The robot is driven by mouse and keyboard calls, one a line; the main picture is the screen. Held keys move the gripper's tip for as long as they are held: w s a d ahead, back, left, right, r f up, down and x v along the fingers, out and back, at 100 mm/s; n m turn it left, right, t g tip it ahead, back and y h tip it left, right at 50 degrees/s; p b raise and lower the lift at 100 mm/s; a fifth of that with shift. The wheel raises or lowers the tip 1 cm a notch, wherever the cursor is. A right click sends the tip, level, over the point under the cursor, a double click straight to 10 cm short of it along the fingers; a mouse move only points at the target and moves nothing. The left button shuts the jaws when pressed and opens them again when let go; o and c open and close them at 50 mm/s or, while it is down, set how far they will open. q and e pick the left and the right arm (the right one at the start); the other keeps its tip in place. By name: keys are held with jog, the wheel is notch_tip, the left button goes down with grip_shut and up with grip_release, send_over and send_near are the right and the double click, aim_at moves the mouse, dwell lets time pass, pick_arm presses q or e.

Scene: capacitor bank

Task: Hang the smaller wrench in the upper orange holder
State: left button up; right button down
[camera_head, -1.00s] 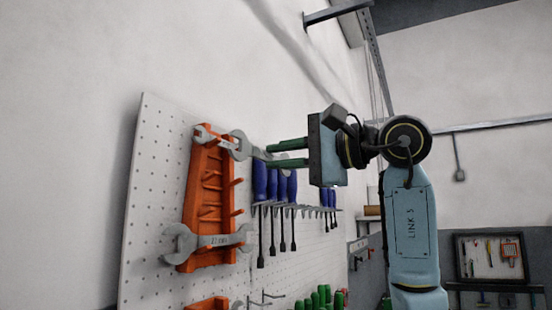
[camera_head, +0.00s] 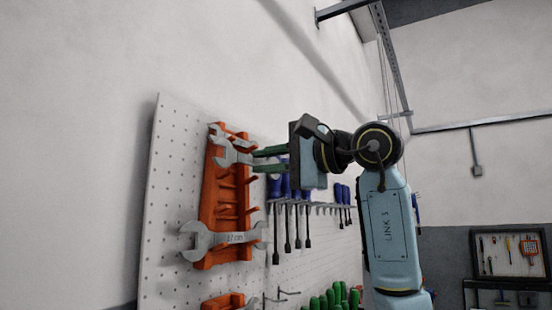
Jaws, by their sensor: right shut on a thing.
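The upper orange holder (camera_head: 208,205) is fixed on the white pegboard. A large grey wrench (camera_head: 215,239) lies across its lower part. A small grey wrench (camera_head: 216,130) shows at its top, partly hidden. My right gripper (camera_head: 256,161) reaches in from the right with its green fingers shut on another grey wrench (camera_head: 228,152). The held wrench's open jaw points left, in front of the holder's upper part, just below the top wrench. I cannot tell whether it touches the holder. The fingers hide its other end. My left gripper is not in view.
Blue-handled screwdrivers (camera_head: 285,187) hang in a rack right of the holder, close below my right gripper. A second orange holder (camera_head: 222,302) shows at the bottom edge. Green handles (camera_head: 335,299) stand at the lower right. The wall above is clear.

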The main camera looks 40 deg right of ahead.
jog(key=shift+x, duration=0.8)
jog(key=shift+w+a+f, duration=0.35)
jog(key=shift+w+f, duration=0.4)
jog(key=shift+w, duration=0.1)
jog(key=c, duration=1.3)
grip_release()
jog(key=b+v, duration=0.3)
jog(key=v, duration=1)
jog(key=shift+s+b, duration=0.25)
jog(key=shift+b, duration=0.1)
